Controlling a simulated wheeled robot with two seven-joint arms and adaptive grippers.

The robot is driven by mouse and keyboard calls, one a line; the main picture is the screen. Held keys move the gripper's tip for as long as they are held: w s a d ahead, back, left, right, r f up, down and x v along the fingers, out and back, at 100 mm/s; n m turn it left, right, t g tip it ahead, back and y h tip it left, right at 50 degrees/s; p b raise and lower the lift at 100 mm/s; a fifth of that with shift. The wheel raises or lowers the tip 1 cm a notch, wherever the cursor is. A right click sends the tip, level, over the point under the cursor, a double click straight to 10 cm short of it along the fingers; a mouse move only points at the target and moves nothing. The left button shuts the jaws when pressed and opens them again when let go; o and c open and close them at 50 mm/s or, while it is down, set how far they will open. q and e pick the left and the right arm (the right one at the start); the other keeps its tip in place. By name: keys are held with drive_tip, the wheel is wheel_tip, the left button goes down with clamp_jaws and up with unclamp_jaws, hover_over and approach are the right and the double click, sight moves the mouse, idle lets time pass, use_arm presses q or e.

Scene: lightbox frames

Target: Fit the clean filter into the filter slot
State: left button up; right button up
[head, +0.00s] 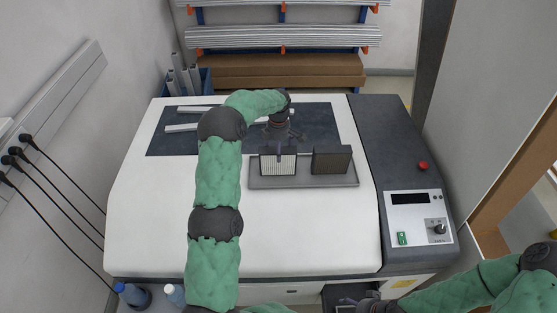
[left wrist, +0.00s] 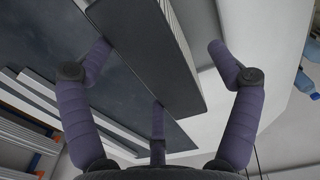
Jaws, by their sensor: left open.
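The clean filter (head: 278,165), a dark-framed block with pale pleats, stands upright on the left of a grey tray (head: 305,183). A dark, grey-brown filter (head: 332,160) stands to its right on the same tray. My left gripper (head: 280,146) is over the clean filter from behind and above. In the left wrist view the fingers of my left gripper (left wrist: 160,62) are spread, with the filter's dark frame (left wrist: 150,65) between them; contact cannot be made out. My right gripper (head: 366,300) is low at the front, beside a dark opening (head: 336,292) in the cabinet front, possibly the filter slot.
The tray rests on the white machine top (head: 150,220). Pale bars (head: 182,127) lie on the dark panel behind it. A control panel (head: 420,218) and red button (head: 423,166) are at the right. Bottles (head: 130,294) stand at the lower left. The white top's front is clear.

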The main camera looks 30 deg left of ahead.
use_arm(q)
drive_tip(key=shift+f, duration=0.55)
drive_tip(key=shift+w+a+f+p, duration=0.15)
drive_tip(key=shift+f+p, duration=0.35)
drive_tip(key=shift+f, duration=0.75)
drive_tip(key=shift+w+a+f+p, duration=0.1)
drive_tip(key=shift+f+p, duration=0.4)
drive_tip(key=shift+f, duration=0.75)
drive_tip(key=shift+s, duration=0.1)
drive_tip(key=c, duration=1.4)
